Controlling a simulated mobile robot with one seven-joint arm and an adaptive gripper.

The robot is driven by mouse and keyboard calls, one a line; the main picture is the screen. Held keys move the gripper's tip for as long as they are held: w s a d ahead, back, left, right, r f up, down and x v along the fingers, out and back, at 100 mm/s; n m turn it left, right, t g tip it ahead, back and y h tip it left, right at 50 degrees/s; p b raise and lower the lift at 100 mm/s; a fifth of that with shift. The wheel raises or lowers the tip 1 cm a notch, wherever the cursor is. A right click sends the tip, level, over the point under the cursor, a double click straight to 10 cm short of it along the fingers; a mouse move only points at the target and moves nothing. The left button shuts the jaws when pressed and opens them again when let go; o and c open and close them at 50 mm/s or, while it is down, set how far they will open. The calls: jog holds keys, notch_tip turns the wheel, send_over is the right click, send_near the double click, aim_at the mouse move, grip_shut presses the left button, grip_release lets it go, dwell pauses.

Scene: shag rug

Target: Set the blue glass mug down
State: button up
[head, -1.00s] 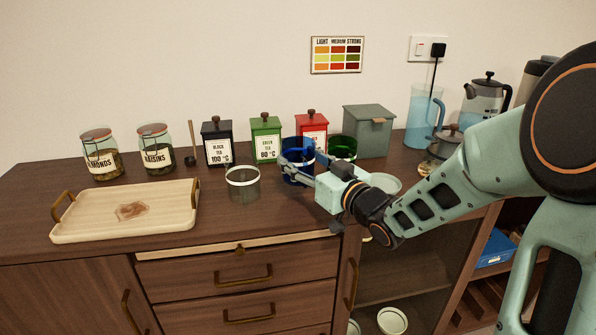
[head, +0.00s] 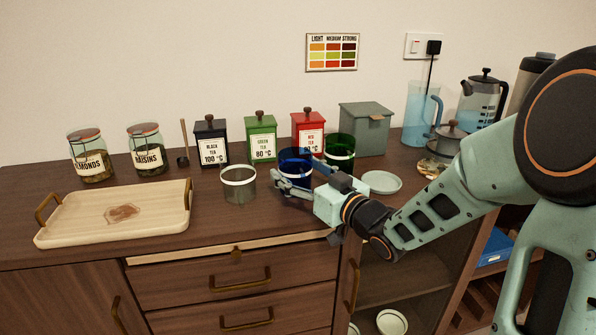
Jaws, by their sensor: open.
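The blue glass mug (head: 296,157) stands upright on the wooden counter (head: 240,213), in front of the red tea box. My gripper (head: 288,183) is in front of the mug and low over the counter, with its fingers pointing left. The fingers are open and cover the mug's lower front. The picture does not show clearly whether a finger still touches the mug.
A clear glass mug (head: 238,185) stands close to the left, a green glass mug (head: 340,150) close behind right. A saucer (head: 382,182) lies to the right. Tea boxes (head: 260,137) line the back. A wooden tray (head: 75,222) is at the left.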

jog(key=shift+r, duration=0.2)
jog(key=shift+s+d, duration=0.25)
jog(key=p+v, duration=0.2)
jog(key=v, duration=0.9)
jog(key=shift+s+d+p, duration=0.1)
jog(key=shift+s+p, duration=0.05)
jog(key=shift+p, duration=0.2)
